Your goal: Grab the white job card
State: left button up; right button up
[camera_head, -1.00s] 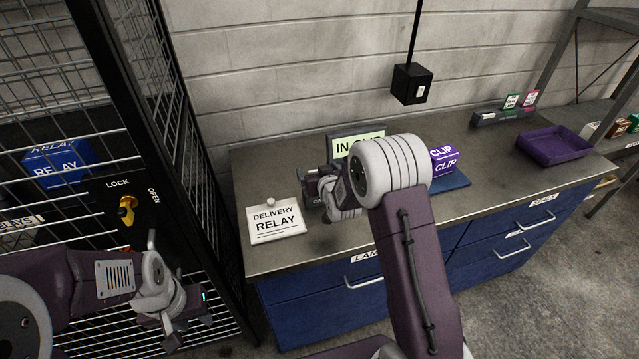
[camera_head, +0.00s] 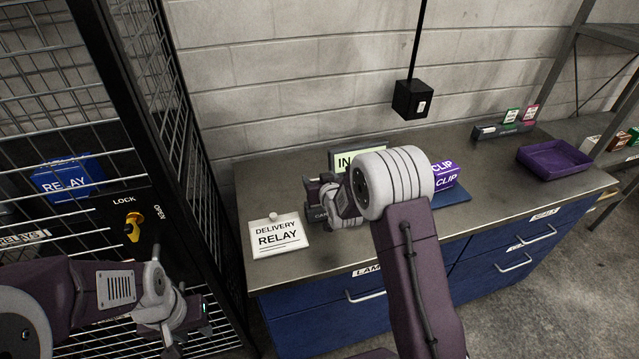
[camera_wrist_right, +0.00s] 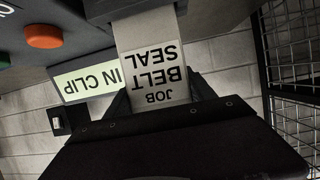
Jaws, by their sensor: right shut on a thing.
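The white job card (camera_wrist_right: 150,45), printed JOB BELT SEAL, appears upside down in the right wrist view. My right gripper (camera_wrist_right: 160,98) is shut on it, with the dark fingers on either side of its printed end. The card's other end meets a dark block (camera_wrist_right: 130,8); I cannot tell whether it is still inside it. In the head view my right gripper (camera_head: 318,192) is over the bench beside a small dark holder (camera_head: 318,214), and the card is not clearly visible. My left gripper (camera_head: 190,325) is low at the left by the cage; its jaws are unclear.
The IN CLIP display (camera_head: 345,160) and purple CLIP boxes (camera_head: 445,172) are behind my right arm. A purple tray (camera_head: 553,158) sits right. The mesh cage (camera_head: 195,160) borders the left.

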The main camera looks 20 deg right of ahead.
notch_tip(320, 180, up, 16)
jog(key=p, duration=0.9)
jog(key=shift+f, duration=0.25)
